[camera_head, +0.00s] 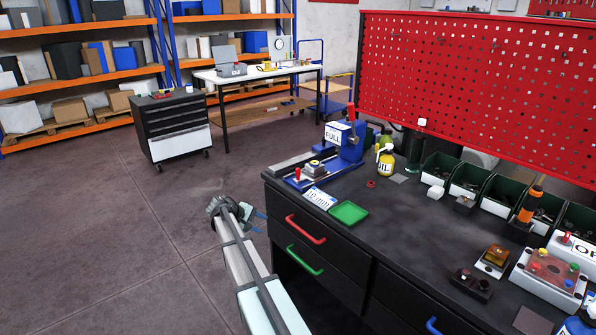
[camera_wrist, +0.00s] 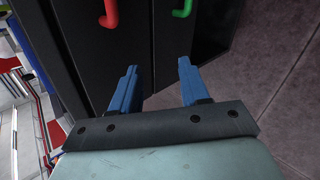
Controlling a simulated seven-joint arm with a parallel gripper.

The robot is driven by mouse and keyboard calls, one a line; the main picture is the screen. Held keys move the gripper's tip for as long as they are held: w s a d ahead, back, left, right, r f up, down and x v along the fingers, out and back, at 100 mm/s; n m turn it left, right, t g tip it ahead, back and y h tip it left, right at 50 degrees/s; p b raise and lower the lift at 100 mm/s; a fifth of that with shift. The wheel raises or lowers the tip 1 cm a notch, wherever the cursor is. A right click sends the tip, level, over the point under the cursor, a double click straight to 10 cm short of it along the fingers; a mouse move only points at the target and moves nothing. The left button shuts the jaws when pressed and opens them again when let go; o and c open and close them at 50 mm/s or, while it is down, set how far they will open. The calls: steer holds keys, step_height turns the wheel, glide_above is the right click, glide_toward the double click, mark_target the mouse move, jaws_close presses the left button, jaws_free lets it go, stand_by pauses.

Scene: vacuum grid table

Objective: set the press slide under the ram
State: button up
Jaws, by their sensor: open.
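The blue press (camera_head: 350,143) stands at the far left end of the dark workbench, with a red-tipped lever on top. What looks like the press slide (camera_head: 315,169), a low carriage with a small yellowish part on it and a red knob (camera_head: 297,174), sits out to the left front of the press body. The ram itself is too small to make out. My gripper (camera_head: 259,218) is off the bench's left end, below the top and apart from the slide. In the wrist view its two blue fingers (camera_wrist: 158,68) are apart with nothing between them.
The bench front has drawers with a red handle (camera_head: 306,230) and a green handle (camera_head: 305,260). Green bins (camera_head: 440,168) line the back.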

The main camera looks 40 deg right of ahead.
steer(key=w+d+r+n+g+h, duration=0.2)
steer(key=w+d+r+n+h, duration=0.35)
steer(key=r, duration=0.45)
steer(key=n+g+h, duration=0.2)
steer(key=n+h, duration=0.1)
steer(key=n, duration=0.1)
glide_toward(298, 169)
steer(key=w+a, duration=0.2)
steer(key=a, duration=0.1)
steer(key=n, duration=0.3)
steer(key=shift+n+y, duration=0.25)
steer(key=x, duration=1.3)
steer(key=shift+s+d, duration=0.2)
steer(key=shift+s, duration=0.2)
steer(key=shift+c, duration=0.3)
jaws_close()
